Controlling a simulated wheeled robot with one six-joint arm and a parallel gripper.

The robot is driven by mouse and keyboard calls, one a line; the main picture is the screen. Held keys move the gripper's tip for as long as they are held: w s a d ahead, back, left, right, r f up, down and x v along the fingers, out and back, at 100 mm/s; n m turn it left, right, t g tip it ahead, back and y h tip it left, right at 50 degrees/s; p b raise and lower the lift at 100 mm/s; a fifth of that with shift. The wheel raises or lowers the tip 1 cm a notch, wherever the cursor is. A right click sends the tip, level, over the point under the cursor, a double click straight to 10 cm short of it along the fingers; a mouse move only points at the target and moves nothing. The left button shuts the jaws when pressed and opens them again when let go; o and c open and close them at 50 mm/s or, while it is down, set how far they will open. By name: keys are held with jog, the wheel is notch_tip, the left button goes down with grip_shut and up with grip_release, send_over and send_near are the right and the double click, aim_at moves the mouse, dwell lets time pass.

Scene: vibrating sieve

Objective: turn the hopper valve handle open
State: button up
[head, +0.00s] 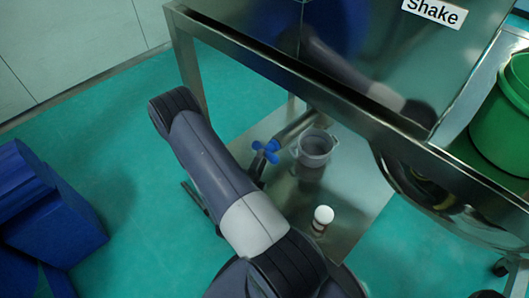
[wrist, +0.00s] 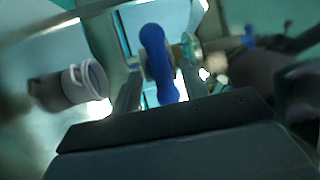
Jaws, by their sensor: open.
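The blue valve handle (head: 266,151) sits on a metal pipe (head: 297,127) under the steel machine, beside a grey cup-like container. In the wrist view the blue handle (wrist: 158,62) stands upright between the two fingers of my gripper (wrist: 157,80). The fingers are apart, one on each side of the handle; I cannot tell whether either touches it. In the head view my arm hides most of my gripper.
The grey container (head: 315,147) stands near the handle and also shows in the wrist view (wrist: 75,85). A white-topped object (head: 323,215) stands on the low steel shelf (head: 350,205). A steel frame beam runs above. A green bucket (head: 505,105) is right; blue boxes (head: 45,215) are left.

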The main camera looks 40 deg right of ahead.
jog(key=shift+x, duration=1.8)
jog(key=shift+c, duration=0.2)
grip_shut()
